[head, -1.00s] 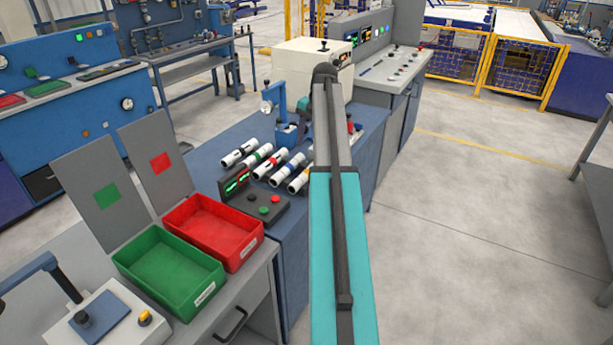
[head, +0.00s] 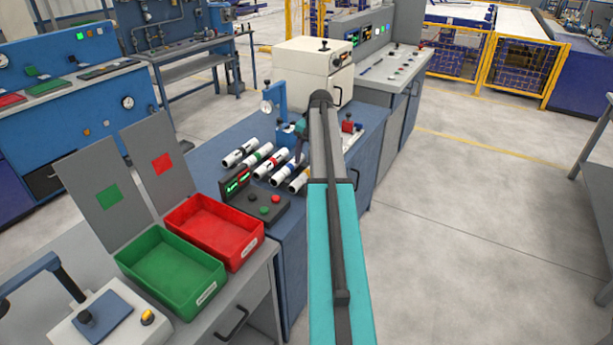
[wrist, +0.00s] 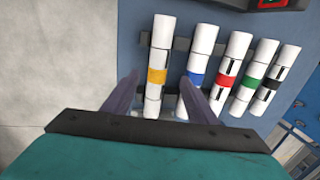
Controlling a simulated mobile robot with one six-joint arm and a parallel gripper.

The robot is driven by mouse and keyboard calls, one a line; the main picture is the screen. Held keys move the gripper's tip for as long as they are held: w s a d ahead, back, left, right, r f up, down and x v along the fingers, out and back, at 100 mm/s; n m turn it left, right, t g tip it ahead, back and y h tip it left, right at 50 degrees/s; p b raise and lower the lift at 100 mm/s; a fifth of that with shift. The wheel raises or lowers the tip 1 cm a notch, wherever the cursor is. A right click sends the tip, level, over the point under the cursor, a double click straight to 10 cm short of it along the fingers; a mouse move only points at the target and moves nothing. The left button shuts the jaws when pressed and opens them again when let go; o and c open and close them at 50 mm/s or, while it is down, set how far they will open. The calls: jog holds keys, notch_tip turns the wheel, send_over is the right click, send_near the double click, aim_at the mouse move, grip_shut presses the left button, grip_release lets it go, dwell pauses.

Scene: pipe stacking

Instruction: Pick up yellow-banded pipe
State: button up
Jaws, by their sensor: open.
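The yellow-banded pipe (wrist: 157,75) is white and lies at the end of a row of pipes in the wrist view. In the head view its near end (head: 298,184) shows at the right of the row, partly hidden by my arm. My gripper (wrist: 158,80) is open, with one finger on each side of the pipe in the picture. I cannot tell how far above the pipe the fingertips are. In the head view my arm mostly hides the gripper.
Red-banded (wrist: 228,80), green-banded (wrist: 248,84) and black-banded (wrist: 268,84) pipes continue the row. A control box (head: 262,212) stands in front of it. A red bin (head: 205,225) and a green bin (head: 165,270) are at left. A blue stand (head: 280,105) rises behind.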

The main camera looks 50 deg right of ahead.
aim_at(307, 171)
jog(key=shift+w+d+f+p, duration=0.15)
jog(key=shift+f+p, duration=0.3)
jog(key=shift+f, duration=0.85)
jog(key=shift+w+d+f+p, duration=0.15)
jog(key=shift+f+p, duration=0.25)
jog(key=shift+f, duration=0.9)
jog(key=c, duration=1.2)
jog(key=shift+r, duration=0.2)
jog(key=shift+r+b, duration=0.45)
jog(key=shift+r, duration=0.45)
jog(key=shift+s+d+r+b, duration=0.1)
jog(key=shift+s+r+b, duration=0.25)
jog(key=shift+s+r, duration=0.25)
jog(key=s+d+b, duration=0.1)
jog(key=s, duration=0.3)
jog(key=s+d+r, duration=0.1)
jog(key=s+d, duration=0.1)
jog(key=s, duration=0.3)
jog(key=s+d+b, duration=0.1)
jog(key=s, duration=0.4)
jog(key=shift+d+r+b, duration=0.25)
jog(key=shift+r+b, duration=0.1)
